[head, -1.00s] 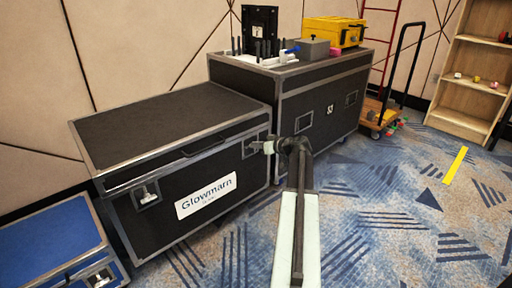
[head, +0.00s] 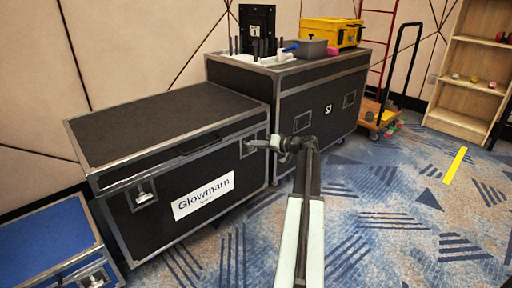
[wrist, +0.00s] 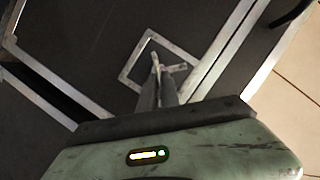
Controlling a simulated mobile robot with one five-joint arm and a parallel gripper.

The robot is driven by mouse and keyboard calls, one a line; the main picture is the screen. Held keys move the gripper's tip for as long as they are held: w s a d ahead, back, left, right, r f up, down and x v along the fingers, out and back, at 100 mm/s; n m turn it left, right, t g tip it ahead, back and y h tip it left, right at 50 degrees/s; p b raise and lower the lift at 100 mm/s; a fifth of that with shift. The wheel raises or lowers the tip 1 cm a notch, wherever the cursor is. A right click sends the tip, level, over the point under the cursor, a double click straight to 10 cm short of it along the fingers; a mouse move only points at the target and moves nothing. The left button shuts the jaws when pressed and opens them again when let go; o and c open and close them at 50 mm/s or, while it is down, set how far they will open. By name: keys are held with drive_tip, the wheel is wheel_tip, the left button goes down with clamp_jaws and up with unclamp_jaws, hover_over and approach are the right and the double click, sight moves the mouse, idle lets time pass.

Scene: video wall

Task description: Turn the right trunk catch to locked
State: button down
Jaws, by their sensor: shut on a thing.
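The black trunk (head: 165,125) with metal edges and a "Glowmarn" label stands at the left of the head view. Its right catch (head: 246,151) sits near the right end of the front, partly hidden by my gripper (head: 256,144). In the wrist view the catch shows as a square metal plate (wrist: 131,71) in a recess, with a small light piece between the fingertips. My gripper (wrist: 159,80) is shut on the catch's turning piece, its fingers close together. The exact angle of that piece is hard to tell. The trunk's left catch (head: 143,194) is clear.
A blue case (head: 45,240) stands at the lower left. A taller black case (head: 325,105) stands behind to the right, with a yellow toolbox (head: 335,32) and a grey box (head: 310,48) on top. Open carpet (head: 400,225) lies to the right.

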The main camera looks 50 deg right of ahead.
drive_tip(key=shift+w+a+r, duration=0.1)
drive_tip(key=shift+w, duration=0.2)
drive_tip(key=c, duration=1.6)
unclamp_jaws()
drive_tip(key=shift+s, duration=0.15)
